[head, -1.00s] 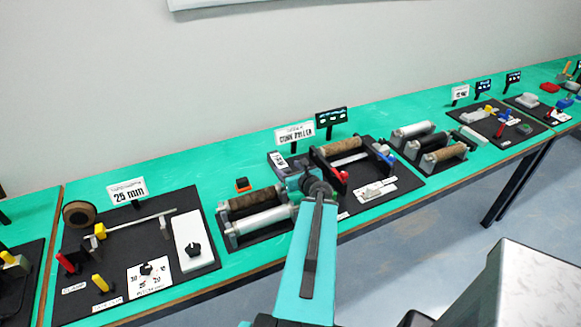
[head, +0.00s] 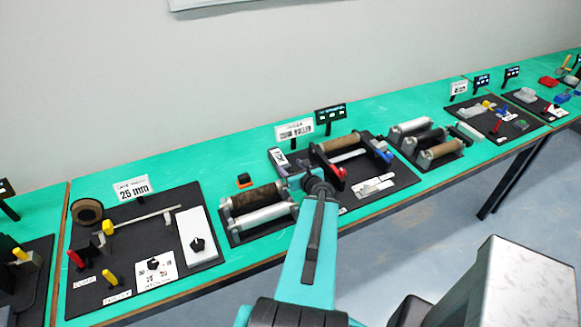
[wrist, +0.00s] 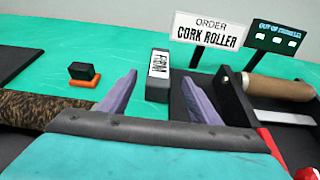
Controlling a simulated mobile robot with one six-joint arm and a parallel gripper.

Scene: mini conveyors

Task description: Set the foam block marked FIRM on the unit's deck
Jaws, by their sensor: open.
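The foam block marked FIRM (wrist: 157,88) is a dark grey upright block with a white label. It stands on the green bench close to the left of the cork roller unit, and also shows in the head view (head: 278,158). The unit's deck (head: 396,179) is black, with a cork roller (head: 338,143), dark side plates and red and blue parts; part of it shows at the right of the wrist view. My gripper (wrist: 159,77) is open, its two purple-grey fingers spread. The block appears between them, beyond the tips, apart from them. My arm hides the unit's near left part in the head view.
An ORDER CORK ROLLER sign (wrist: 207,32) and a dark sign (wrist: 275,38) stand behind. A small black block on an orange base (wrist: 84,76) sits left of the FIRM block. A two-roller unit (head: 258,208) stands at left. Green bench between is clear.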

